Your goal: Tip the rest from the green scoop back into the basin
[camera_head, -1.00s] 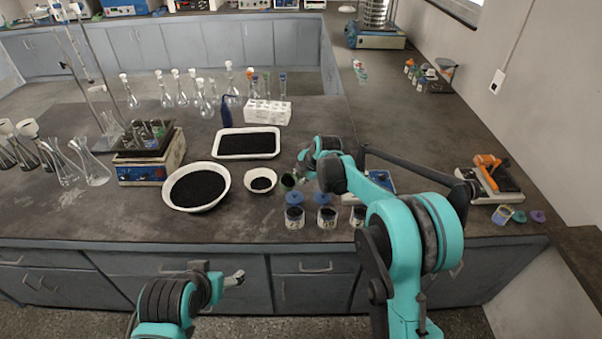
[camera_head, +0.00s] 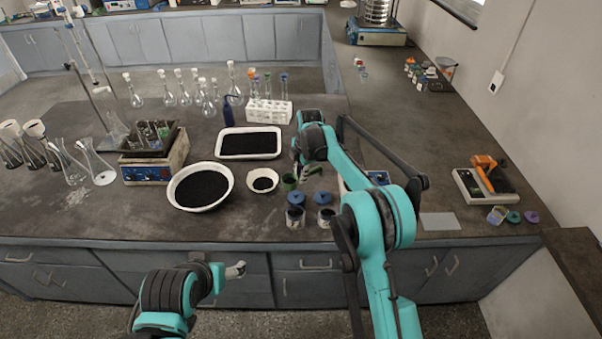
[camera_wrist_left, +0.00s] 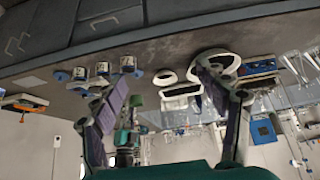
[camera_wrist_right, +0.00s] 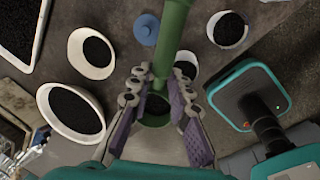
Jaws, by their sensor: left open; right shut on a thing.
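The wide white round basin (camera_head: 231,180) stands on the bench with black grains in it; it also shows in the left wrist view (camera_wrist_left: 238,62). My right gripper (camera_head: 304,172) is shut on the green scoop (camera_head: 289,183), to the right of the basin with a small white bowl between them. In the right wrist view the scoop's green handle (camera_wrist_right: 173,42) runs up between the fingers (camera_wrist_right: 160,95). The scoop's cup looks dark inside; how much it holds I cannot tell. My left gripper (camera_head: 236,270) is open and empty in front of the bench, its fingers (camera_wrist_left: 158,110) spread.
The small white bowl (camera_head: 252,184) holds black grains. A white tray (camera_head: 222,153) of grains lies behind. Jars (camera_head: 295,217) and blue lids (camera_head: 322,198) stand near the front edge. A shaker with flasks (camera_head: 154,160) is left of the basin; a tube rack (camera_head: 267,112) is farther back.

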